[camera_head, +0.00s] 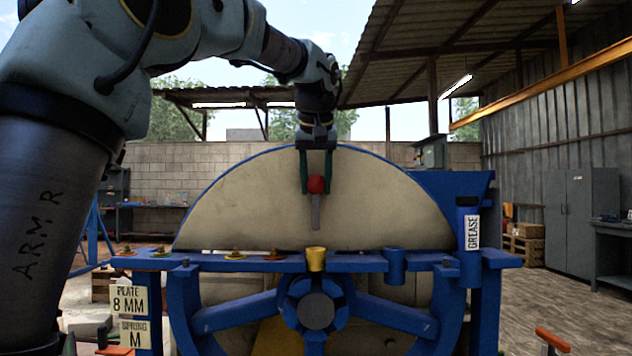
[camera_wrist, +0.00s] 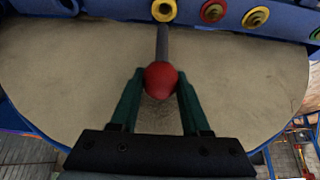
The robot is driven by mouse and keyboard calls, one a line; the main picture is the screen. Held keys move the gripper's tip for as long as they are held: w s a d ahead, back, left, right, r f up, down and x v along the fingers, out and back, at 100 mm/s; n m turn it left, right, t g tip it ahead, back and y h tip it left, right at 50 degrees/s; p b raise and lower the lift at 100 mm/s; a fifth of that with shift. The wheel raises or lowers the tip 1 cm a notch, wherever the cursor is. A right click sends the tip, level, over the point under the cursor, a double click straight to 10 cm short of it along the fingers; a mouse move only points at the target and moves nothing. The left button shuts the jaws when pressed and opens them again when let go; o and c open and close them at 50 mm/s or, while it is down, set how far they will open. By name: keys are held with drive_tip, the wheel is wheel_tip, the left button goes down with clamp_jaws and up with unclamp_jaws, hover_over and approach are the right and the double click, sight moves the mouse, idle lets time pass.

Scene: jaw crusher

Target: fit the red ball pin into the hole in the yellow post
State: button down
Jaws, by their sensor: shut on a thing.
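The red ball pin (camera_head: 316,186) has a red ball on top and a grey shank that hangs straight down. My gripper (camera_head: 316,176) is shut on the red ball, with one green finger on each side. The yellow post (camera_head: 316,259) stands on the blue beam, below the shank's tip in the head view, with a clear gap between them. In the wrist view the pin (camera_wrist: 160,80) sits between my gripper's fingers (camera_wrist: 160,88), and its shank points toward the yellow post (camera_wrist: 164,10). The post's round hole shows there, apart from the shank.
The blue beam (camera_head: 205,264) runs across in front of a large beige disc (camera_head: 390,205). Several fittings with coloured rings, including a red one (camera_wrist: 213,11), sit along the beam. A blue post (camera_head: 396,264) stands right of the yellow one, and a GREASE canister (camera_head: 468,226) further right.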

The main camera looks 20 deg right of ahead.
sight(315, 247)
drive_tip(key=shift+f+b, duration=1.2)
drive_tip(key=shift+f, duration=0.55)
drive_tip(key=shift+f, duration=0.15)
drive_tip(key=shift+f+b, duration=2.9)
drive_tip(key=shift+f, duration=1.05)
drive_tip(key=shift+c, duration=1.5)
unclamp_jaws()
drive_tip(key=shift+a+f, duration=0.1)
drive_tip(key=shift+f, duration=0.05)
drive_tip(key=v, duration=0.9)
drive_tip(key=shift+r+p, duration=0.35)
drive_tip(key=shift+s+a+r, duration=0.1)
drive_tip(key=shift+s+r, duration=0.3)
drive_tip(key=shift+r, duration=0.15)
